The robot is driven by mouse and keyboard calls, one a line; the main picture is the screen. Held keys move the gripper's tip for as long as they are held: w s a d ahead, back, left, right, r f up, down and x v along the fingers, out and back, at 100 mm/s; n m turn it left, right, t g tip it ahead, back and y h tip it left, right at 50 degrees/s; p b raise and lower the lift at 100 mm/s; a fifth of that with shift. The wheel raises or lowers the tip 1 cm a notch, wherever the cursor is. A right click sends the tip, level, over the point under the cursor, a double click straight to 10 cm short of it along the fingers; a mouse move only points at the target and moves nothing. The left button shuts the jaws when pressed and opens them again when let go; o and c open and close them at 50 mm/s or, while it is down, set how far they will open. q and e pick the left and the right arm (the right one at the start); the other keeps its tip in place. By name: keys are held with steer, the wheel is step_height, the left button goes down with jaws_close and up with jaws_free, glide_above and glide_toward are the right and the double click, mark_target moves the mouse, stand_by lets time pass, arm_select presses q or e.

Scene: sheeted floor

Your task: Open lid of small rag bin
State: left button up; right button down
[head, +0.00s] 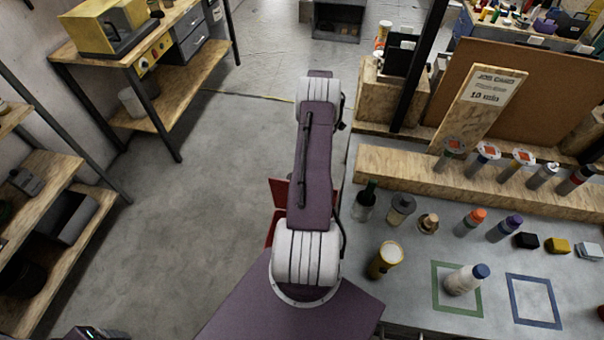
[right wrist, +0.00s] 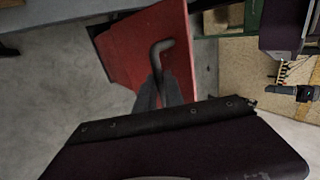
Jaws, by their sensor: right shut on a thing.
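The small rag bin (head: 279,190) is red and stands on the floor, mostly hidden behind my arm in the head view. In the right wrist view its red lid (right wrist: 125,52) appears as a tilted panel with a dark bent handle (right wrist: 160,50). My right gripper (right wrist: 159,90) has its two grey fingers together at the lower end of this handle and is shut on it. In the head view the right gripper is hidden by my arm. How far the lid stands open cannot be told.
Wooden shelves (head: 60,180) stand at the left, and a wooden table (head: 160,45) at the back left. The concrete floor left of the bin is clear.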

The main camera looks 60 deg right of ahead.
steer(key=shift+d+f, duration=0.25)
stand_by(0.3)
steer(key=c, duration=1.5)
jaws_free()
steer(key=shift+o, duration=0.2)
steer(key=shift+d, duration=0.15)
steer(key=shift+r, duration=0.1)
steer(key=s+r+b, duration=0.3)
steer(key=s+r, duration=0.8)
steer(key=shift+s+a+b, duration=0.35)
steer(key=shift+a, duration=0.1)
